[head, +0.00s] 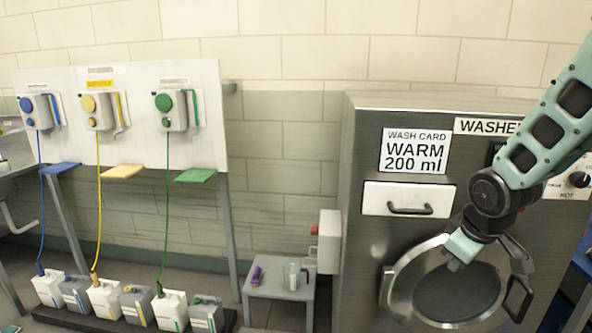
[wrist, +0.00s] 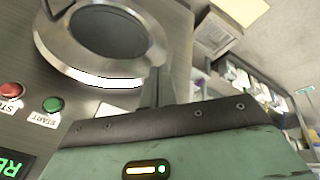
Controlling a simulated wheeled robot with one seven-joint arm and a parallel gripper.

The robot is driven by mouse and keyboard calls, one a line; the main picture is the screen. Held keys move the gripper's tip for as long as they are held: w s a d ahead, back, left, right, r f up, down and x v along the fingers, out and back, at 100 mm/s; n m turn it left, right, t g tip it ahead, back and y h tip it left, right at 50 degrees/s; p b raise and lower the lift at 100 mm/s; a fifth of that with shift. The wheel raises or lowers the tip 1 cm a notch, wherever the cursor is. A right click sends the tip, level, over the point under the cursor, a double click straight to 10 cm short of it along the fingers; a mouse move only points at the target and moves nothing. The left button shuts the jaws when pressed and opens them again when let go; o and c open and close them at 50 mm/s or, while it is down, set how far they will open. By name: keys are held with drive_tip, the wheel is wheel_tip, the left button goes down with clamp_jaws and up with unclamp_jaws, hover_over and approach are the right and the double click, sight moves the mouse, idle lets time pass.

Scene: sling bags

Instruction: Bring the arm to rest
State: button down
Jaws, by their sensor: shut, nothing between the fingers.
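My arm comes in from the upper right of the head view and bends down in front of the washer (head: 352,150). My gripper is at its lower end, over the upper part of the round washer door (head: 400,293). Its fingers are hard to make out in the head view. In the wrist view, my gripper (wrist: 155,85) shows as a narrow dark finger shape, shut and empty. The round door (wrist: 60,60) lies beyond it in that view. I cannot tell the exact gap between gripper and door.
The washer has a drawer (head: 375,208) above the door, and the wrist view shows a red button (wrist: 12,90) and green button (wrist: 53,104). A small grey stool (head: 280,290) holds bottles. A dispenser board (head: 130,140) with several jugs below stands left.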

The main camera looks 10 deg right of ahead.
drive_tip(key=s+a+r+n+g+y, duration=0.1)
drive_tip(key=s+a+g, duration=0.1)
drive_tip(key=s+a, duration=0.8)
drive_tip(key=s+a+r+n+g+y, duration=0.1)
drive_tip(key=s+a+n+g, duration=0.1)
drive_tip(key=s+a, duration=0.8)
drive_tip(key=a, duration=0.6)
drive_tip(key=shift+r, duration=0.35)
